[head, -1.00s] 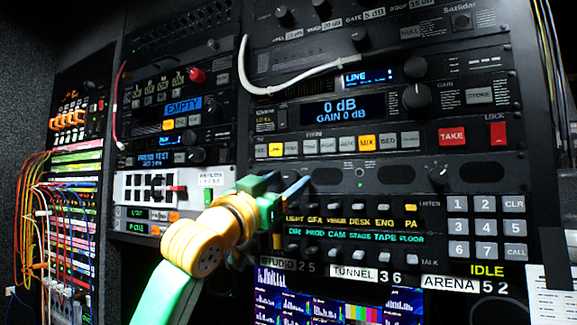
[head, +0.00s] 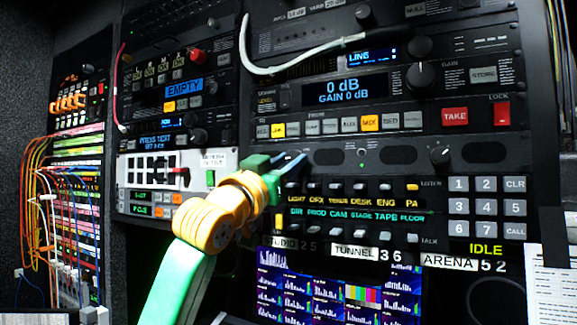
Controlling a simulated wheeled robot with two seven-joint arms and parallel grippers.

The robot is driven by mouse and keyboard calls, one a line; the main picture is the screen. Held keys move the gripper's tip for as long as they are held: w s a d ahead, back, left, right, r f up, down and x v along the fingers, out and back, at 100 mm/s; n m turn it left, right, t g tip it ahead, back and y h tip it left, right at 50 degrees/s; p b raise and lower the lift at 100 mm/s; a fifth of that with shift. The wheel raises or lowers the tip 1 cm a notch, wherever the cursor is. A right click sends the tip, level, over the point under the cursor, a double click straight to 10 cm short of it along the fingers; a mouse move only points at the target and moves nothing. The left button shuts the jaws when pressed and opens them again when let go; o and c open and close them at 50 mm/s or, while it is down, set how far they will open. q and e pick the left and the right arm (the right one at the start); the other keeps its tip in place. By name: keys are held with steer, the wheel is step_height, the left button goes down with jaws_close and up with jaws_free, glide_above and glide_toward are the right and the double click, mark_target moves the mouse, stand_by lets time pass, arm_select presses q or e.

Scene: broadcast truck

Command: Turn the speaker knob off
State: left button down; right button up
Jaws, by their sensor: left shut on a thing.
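My left gripper (head: 287,166) has green and blue-grey fingers. It reaches up from the lower left to the left end of a dark panel with speaker grilles (head: 395,155), just above the intercom key rows. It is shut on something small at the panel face. The fingers hide that part, so I cannot see whether it is the speaker knob or how it is turned. Another dark knob (head: 440,154) shows uncovered at the right of the same panel. My right gripper is not in view.
Intercom keys (head: 360,200) lie just below and right of the fingers. A number keypad (head: 487,208) is at the right. A row of lit buttons (head: 369,123) runs above. A white cable (head: 300,68) loops over the upper rack. Patch cables (head: 30,215) hang at the far left.

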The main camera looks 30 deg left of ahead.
arm_select(q)
steer(key=shift+d+n+g+y+b, duration=0.1)
steer(key=shift+n+g+y+b, duration=0.15)
steer(key=shift+n+y, duration=1.2)
steer(key=shift+d+n+g+y+b, duration=0.15)
steer(key=shift+n+y, duration=0.4)
steer(key=shift+n, duration=1.8)
steer(key=shift+d+n+g+y+b, duration=0.1)
steer(key=shift+n+g+y+b, duration=0.15)
steer(key=shift+n+y, duration=1.2)
steer(key=shift+n+h, duration=0.25)
steer(key=shift+n, duration=0.5)
steer(key=c, duration=0.5)
jaws_free()
steer(key=shift+r, duration=0.1)
steer(key=shift+c, duration=0.2)
steer(key=b+v, duration=0.5)
steer(key=v, duration=0.2)
steer(key=shift+s+b, duration=0.2)
steer(key=shift+b, duration=0.2)
